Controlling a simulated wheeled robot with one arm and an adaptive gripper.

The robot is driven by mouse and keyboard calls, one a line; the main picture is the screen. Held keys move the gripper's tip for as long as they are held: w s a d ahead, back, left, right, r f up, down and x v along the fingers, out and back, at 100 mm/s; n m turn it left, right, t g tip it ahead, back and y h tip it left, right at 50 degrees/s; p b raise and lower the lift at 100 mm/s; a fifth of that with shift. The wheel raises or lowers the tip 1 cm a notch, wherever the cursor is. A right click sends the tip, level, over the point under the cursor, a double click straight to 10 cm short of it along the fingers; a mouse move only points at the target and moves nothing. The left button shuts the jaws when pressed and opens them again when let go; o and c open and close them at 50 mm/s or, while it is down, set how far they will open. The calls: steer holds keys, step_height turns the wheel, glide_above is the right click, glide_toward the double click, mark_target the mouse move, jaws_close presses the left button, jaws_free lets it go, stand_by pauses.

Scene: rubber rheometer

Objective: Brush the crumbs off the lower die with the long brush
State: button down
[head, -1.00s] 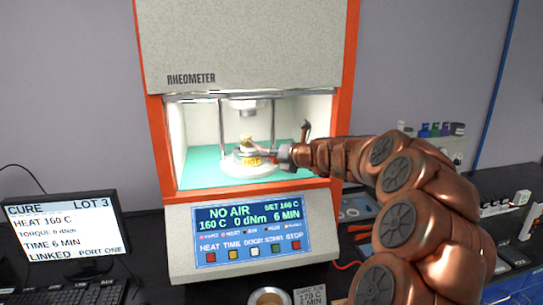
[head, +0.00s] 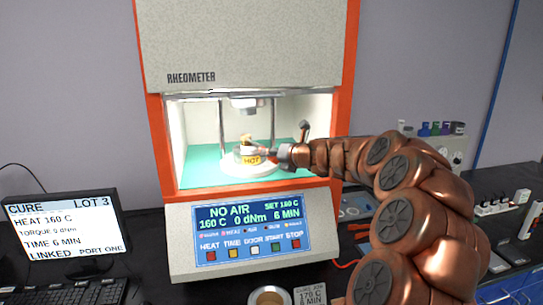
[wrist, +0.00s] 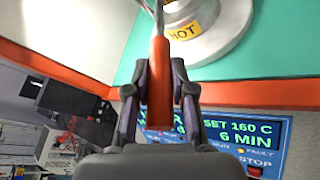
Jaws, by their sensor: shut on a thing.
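The lower die (head: 242,168) is a pale round block with a yellow HOT label, inside the open rheometer chamber. It also shows at the top of the wrist view (wrist: 228,42), partly cut off. My gripper (wrist: 160,88) is shut on the orange handle of the long brush (wrist: 159,62). The brush's thin metal shank runs up past the top edge there, so its tip is out of that view. In the head view my gripper (head: 285,154) is at the chamber's right, pointing left at the die. A small tan patch shows on top of the die; I cannot tell bristles from crumbs.
The rheometer's orange frame (head: 160,140) surrounds the chamber, with metal posts beside the die and an upper die (head: 244,103) above. The control panel (head: 250,230) is below. A monitor (head: 62,235) stands left, and a round tin (head: 269,298) sits in front.

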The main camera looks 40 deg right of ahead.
steer(key=shift+w+d, duration=0.25)
steer(key=shift+w, duration=0.3)
steer(key=shift+w+d, duration=0.2)
steer(key=shift+w, duration=0.3)
steer(key=shift+s+a, duration=0.3)
steer(key=shift+s, duration=0.4)
steer(key=shift+s+a, duration=0.3)
steer(key=shift+s, duration=0.4)
steer(key=shift+w, duration=0.15)
steer(key=shift+w+d+f, duration=0.1)
steer(key=shift+w+d, duration=0.2)
steer(key=shift+w, duration=0.35)
steer(key=shift+w+d, duration=0.3)
steer(key=shift+w, duration=0.3)
steer(key=shift+s+a, duration=0.3)
steer(key=shift+s, duration=0.4)
steer(key=shift+s+a, duration=0.3)
steer(key=shift+s, duration=0.35)
steer(key=shift+s+d, duration=0.2)
steer(key=shift+d, duration=0.4)
steer(key=shift+w, duration=0.1)
